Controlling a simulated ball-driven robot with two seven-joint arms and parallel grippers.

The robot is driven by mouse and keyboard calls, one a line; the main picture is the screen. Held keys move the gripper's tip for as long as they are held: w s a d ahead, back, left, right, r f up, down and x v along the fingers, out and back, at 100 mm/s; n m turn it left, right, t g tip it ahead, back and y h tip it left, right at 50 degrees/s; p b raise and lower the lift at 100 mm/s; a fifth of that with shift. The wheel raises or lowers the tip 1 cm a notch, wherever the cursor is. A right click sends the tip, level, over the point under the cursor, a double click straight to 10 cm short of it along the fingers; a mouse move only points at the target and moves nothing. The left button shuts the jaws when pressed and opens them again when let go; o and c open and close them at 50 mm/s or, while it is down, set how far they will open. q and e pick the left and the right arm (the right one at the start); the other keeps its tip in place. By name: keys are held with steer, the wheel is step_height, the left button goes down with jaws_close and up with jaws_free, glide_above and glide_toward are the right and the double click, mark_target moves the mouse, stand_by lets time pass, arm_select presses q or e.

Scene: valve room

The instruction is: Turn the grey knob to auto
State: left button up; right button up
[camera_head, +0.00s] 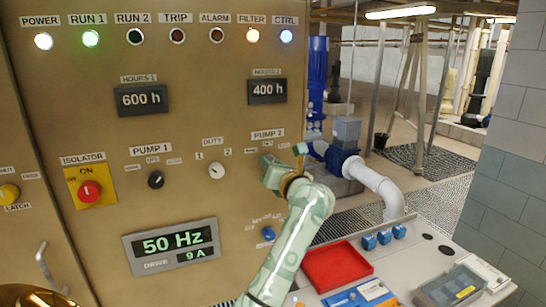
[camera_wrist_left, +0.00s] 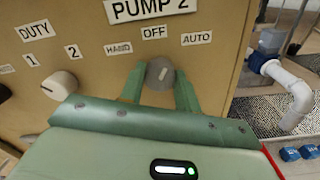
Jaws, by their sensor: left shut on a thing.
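The grey knob (camera_wrist_left: 160,72) is on the tan panel under the PUMP 2 label (camera_wrist_left: 151,9), with HAND, OFF and AUTO labels (camera_wrist_left: 196,39) around it. A short pale mark on its face leans a little right of upright in the left wrist view, roughly between OFF and AUTO. My left gripper (camera_wrist_left: 159,86) has one green finger on each side of the knob and is shut on it. In the head view my left gripper (camera_head: 284,170) is against the panel below the PUMP 2 label and hides the knob. My right gripper is not in view.
The white DUTY knob (camera_head: 216,170) and black PUMP 1 knob (camera_head: 156,180) are left of my gripper. The red isolator knob (camera_head: 89,191) is far left.

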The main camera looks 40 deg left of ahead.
arm_select(q)
steer(key=shift+m+p, duration=1.4)
steer(key=shift+m, duration=0.2)
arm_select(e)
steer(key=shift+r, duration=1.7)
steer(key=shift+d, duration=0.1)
arm_select(q)
steer(key=o, duration=1)
